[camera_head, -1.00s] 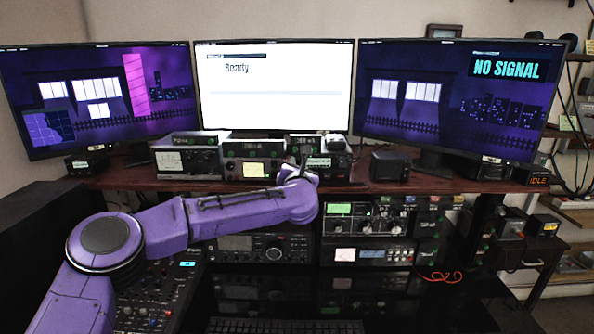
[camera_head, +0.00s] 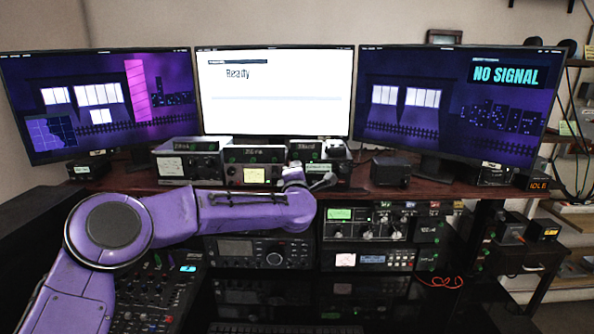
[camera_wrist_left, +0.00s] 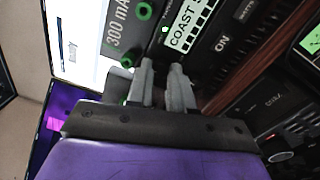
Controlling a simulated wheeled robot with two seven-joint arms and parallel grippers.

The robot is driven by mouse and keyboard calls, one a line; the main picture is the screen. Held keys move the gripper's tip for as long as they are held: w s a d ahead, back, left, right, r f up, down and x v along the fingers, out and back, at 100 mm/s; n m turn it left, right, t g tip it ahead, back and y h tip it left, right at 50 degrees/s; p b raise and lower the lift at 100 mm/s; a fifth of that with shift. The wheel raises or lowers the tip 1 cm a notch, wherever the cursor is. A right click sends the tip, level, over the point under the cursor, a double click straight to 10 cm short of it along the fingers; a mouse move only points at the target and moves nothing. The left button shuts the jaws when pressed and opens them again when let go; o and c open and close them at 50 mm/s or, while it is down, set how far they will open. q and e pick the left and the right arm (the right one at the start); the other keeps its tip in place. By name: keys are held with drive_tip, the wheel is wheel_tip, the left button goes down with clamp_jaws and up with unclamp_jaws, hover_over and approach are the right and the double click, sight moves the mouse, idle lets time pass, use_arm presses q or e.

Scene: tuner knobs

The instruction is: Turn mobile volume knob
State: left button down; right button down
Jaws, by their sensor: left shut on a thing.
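My left gripper (camera_head: 322,182) reaches the front of a small black radio on the desk shelf. In the left wrist view its two grey fingers (camera_wrist_left: 163,68) point at the black radio face (camera_wrist_left: 190,58), which carries a white "COAST" label (camera_wrist_left: 188,27) and an "ON" mark. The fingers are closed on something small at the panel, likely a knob. The knob itself is hidden by the fingertips, so its angle cannot be told. My right gripper is not in view.
Other radios (camera_head: 188,168) stand close on the left, and a black speaker box (camera_head: 390,171) on the right. The monitors (camera_head: 275,95) rise behind. A rack with several knobs (camera_head: 380,228) lies below the shelf.

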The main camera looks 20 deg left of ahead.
use_arm(q)
drive_tip(key=shift+m+h+p, duration=0.3)
drive_tip(key=shift+m+p, duration=0.35)
drive_tip(key=shift+m, duration=1.55)
drive_tip(key=shift+f, duration=0.1)
drive_tip(key=c, duration=1)
unclamp_jaws()
drive_tip(key=shift+d, duration=0.1)
